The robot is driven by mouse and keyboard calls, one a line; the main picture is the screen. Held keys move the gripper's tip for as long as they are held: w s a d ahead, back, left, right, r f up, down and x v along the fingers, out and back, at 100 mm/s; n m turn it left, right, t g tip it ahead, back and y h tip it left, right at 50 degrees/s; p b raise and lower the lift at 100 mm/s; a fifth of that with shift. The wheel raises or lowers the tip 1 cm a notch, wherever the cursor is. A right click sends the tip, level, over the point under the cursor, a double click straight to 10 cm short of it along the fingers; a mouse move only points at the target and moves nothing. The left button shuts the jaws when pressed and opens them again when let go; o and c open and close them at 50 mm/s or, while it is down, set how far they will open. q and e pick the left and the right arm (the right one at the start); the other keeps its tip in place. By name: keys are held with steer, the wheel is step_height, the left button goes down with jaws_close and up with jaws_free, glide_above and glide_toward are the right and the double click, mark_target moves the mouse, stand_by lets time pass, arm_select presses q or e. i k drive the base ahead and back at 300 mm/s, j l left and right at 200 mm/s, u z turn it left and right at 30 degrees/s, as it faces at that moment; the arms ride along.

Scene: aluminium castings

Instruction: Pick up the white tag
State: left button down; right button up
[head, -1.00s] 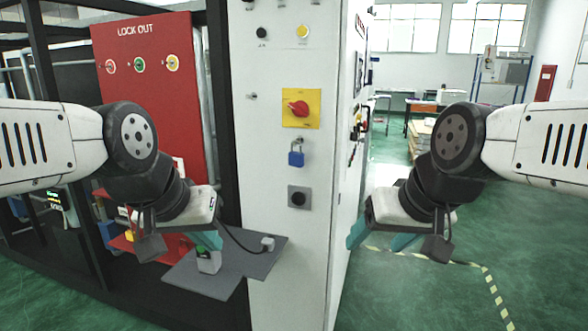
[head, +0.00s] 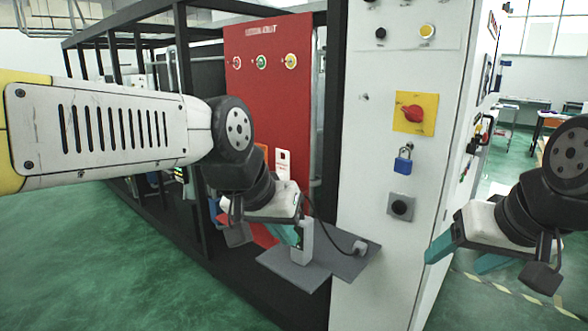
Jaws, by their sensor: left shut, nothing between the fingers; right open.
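A white tag (head: 283,164) is on the red lockout board (head: 268,95), low on its right side. It is upright, and its lower part is partly hidden behind my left arm. My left gripper (head: 286,233) is shut and empty, below the tag in the picture and close to a pale handheld device on the grey shelf. I cannot tell whether it touches the device. My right gripper (head: 466,256) is open and empty at the right, in front of the white cabinet's side, well away from the tag.
The grey shelf (head: 345,262) juts from the white cabinet (head: 385,240) and carries the handheld device (head: 302,245) with its black cable. A blue padlock (head: 402,166) hangs under a red rotary switch (head: 412,113). Black frame posts stand left of the board. Green floor is clear at lower left.

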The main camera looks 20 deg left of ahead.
mark_target(282, 167)
steer(key=u, duration=0.65)
steer(key=i+l+z, duration=0.3)
steer(key=i+l, duration=0.15)
steer(key=l, duration=0.15)
steer(key=i+l+z, duration=0.25)
steer(key=i+l, duration=0.25)
